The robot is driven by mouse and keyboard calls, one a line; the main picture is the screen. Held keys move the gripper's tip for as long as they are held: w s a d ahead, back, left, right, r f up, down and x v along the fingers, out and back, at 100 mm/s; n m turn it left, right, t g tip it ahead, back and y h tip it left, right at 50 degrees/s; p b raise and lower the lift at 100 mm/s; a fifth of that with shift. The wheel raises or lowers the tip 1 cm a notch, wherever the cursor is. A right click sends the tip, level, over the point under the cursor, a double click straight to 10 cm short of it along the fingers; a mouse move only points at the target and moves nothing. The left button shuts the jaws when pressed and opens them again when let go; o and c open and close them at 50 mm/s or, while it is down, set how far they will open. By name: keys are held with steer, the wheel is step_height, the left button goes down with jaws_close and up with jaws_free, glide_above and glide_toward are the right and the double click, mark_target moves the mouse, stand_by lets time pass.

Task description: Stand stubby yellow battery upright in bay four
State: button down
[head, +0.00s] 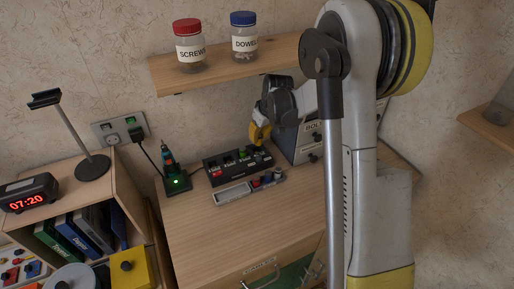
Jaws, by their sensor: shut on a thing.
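A black battery holder (238,167) with a row of bays stands on the desk, with small red, green and blue pieces along it. My gripper (258,143) is just above the back right part of the holder, pointing down. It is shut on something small. Yellow shows at its fingers, and I cannot clearly part the stubby yellow battery from the yellow of the fingers. I cannot tell which bay it is over, or whether the held thing touches the holder.
A grey tray (233,194) with red and blue pieces lies in front of the holder. A green-lit charger with a tool (177,182) stands left. A shelf (222,76) with two jars hangs above.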

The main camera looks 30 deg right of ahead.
mark_target(257, 145)
steer(key=shift+w+a+f, duration=0.15)
steer(key=shift+w+f, duration=0.1)
steer(key=shift+w, duration=0.1)
steer(key=shift+f, duration=0.2)
steer(key=shift+f+b, duration=0.8)
steer(key=shift+f, duration=0.95)
steer(key=shift+f, duration=0.3)
steer(key=c, duration=1.4)
jaws_free()
steer(key=shift+r, duration=0.1)
